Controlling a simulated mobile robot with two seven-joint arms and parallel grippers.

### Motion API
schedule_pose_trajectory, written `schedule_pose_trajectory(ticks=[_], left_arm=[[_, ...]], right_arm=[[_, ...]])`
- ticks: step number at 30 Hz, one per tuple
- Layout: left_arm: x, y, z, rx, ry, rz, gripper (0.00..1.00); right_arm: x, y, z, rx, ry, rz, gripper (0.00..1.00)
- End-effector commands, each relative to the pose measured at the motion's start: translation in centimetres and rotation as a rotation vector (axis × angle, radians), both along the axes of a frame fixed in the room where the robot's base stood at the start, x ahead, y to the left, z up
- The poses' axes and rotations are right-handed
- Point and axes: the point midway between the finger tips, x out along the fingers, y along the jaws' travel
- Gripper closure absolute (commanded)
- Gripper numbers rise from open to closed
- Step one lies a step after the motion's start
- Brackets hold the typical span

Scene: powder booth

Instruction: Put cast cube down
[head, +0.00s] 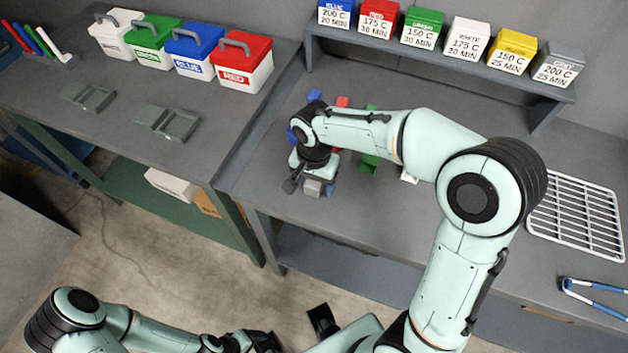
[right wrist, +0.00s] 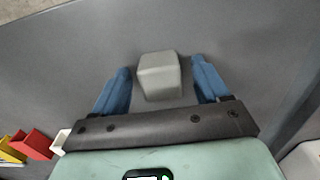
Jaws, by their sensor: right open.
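The cast cube (right wrist: 159,77), a pale grey block, rests on the grey bench top in the right wrist view. My right gripper (right wrist: 161,82) is open, with one blue finger on each side of the cube and visible gaps between. In the head view the right gripper (head: 316,187) is low over the bench near its front left corner, and the wrist hides much of that spot. My left gripper (head: 264,342) is a dark shape at the bottom edge of the head view, and its jaws cannot be made out.
Small blue, red, green (head: 370,160) and white pieces stand on the bench behind my right arm. A shelf (head: 440,64) with labelled colour boxes runs along the back. A white wire rack (head: 577,215) and blue-handled tongs (head: 597,297) lie at right. Lidded bins stand on the left bench.

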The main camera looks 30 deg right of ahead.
Motion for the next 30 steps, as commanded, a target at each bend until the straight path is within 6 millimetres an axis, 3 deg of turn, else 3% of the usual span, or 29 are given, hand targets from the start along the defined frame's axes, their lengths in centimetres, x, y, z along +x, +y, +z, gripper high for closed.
schedule_pose_trajectory(ticks=[16,21,30], left_arm=[[0.8,0.0,1.8,0.0,-0.009,0.0,0.19],[0.9,0.0,2.0,0.0,-0.011,-0.001,0.19],[0.9,0.0,2.0,0.0,-0.01,0.0,0.19]], right_arm=[[0.1,0.0,10.4,0.002,-0.005,0.0,0.25],[0.0,0.0,11.9,0.001,-0.002,0.001,0.25],[0.0,0.0,12.1,0.001,-0.001,0.001,0.25]])
